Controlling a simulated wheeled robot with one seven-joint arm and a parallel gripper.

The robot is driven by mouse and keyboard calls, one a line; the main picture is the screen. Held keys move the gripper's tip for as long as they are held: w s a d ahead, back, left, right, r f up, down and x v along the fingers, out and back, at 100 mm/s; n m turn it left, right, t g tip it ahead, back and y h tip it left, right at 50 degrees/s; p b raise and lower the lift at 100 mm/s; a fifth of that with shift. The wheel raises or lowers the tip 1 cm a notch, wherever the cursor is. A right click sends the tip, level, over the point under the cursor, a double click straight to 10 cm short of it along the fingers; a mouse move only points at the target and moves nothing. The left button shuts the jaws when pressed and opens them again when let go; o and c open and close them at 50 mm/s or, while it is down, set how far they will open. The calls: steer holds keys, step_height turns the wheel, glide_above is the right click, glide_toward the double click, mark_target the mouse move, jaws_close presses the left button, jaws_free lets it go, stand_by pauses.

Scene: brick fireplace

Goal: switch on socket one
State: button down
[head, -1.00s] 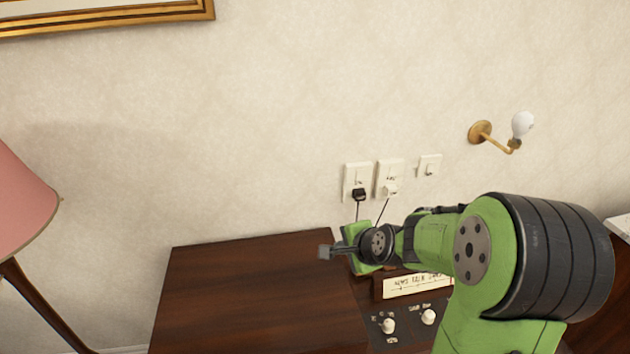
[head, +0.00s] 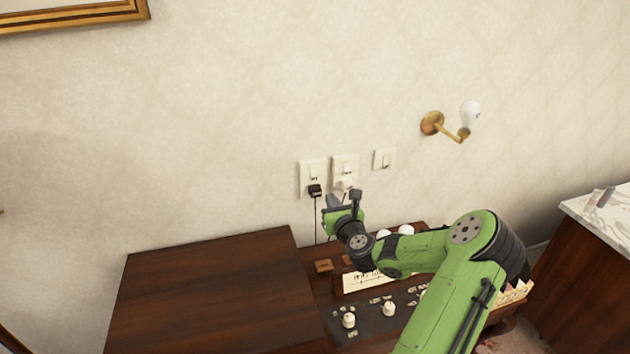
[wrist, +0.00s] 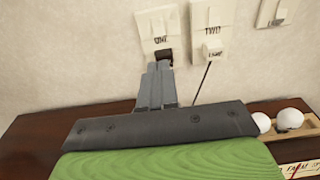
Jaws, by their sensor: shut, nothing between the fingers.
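Socket one (head: 309,170) is a white wall plate on the left of the row, marked "ONE" in the wrist view (wrist: 150,27). A black plug (head: 315,191) sits in its lower part, with a cord hanging down. Its small rocker switch is above the plug; I cannot tell its position. My gripper (head: 331,200) is shut and empty, pointing at the wall. In the wrist view its fingertips (wrist: 160,67) appear just below the black plug (wrist: 164,57) and cover part of it; I cannot tell whether they touch.
Socket two (head: 345,165), with a white plug, is close on the right. A wall switch (head: 384,159) and a brass lamp with a bulb (head: 470,114) are farther right. Below are a wooden cabinet (head: 210,285) and a dark panel with knobs (head: 349,320).

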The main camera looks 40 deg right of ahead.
mark_target(315, 175)
steer(key=x, duration=1.3)
steer(key=shift+w+d+f, duration=0.15)
steer(key=shift+w, duration=0.1)
steer(key=b, duration=0.1)
steer(key=t+b, duration=0.1)
steer(key=b, duration=0.1)
steer(key=shift+w+d+f+h, duration=0.1)
steer(key=shift+w+f+h, duration=0.2)
steer(key=shift+f, duration=0.1)
steer(key=shift+s+r+p, duration=0.15)
steer(key=shift+r+p, duration=0.3)
steer(key=shift+p, duration=0.2)
steer(key=shift+f, duration=0.1)
